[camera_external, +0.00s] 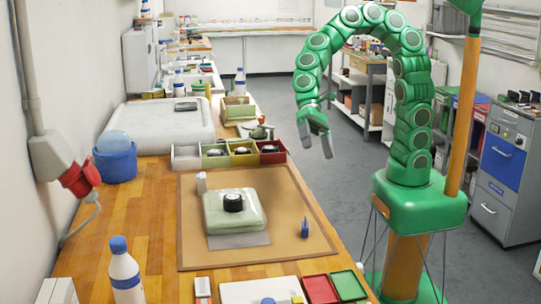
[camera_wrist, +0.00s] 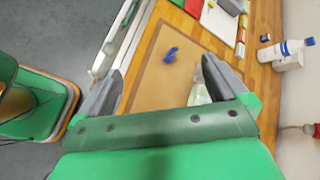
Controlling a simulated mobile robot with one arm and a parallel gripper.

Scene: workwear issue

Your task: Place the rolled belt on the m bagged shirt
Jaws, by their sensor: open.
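A bagged shirt (camera_external: 222,217), pale green-white in clear wrap, lies on the brown mat (camera_external: 285,245) in the external view. A black rolled belt (camera_external: 233,203) with a light top rests on top of the bag. My gripper (camera_external: 317,147) is open and empty, raised in the air to the right of the mat and apart from the belt. In the wrist view my gripper (camera_wrist: 158,80) shows its two grey fingers spread wide. A pale part of the bag (camera_wrist: 200,97) shows beside the right finger; the belt is hidden there. I cannot read any size label.
A small blue item (camera_external: 304,228) stands on the mat's right side. Open bins (camera_external: 214,156) with dark rolls line the mat's back edge. A white bottle (camera_external: 125,272) stands at front left, and red and green trays (camera_external: 348,285) at the front. A blue bucket (camera_external: 115,160) is at left.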

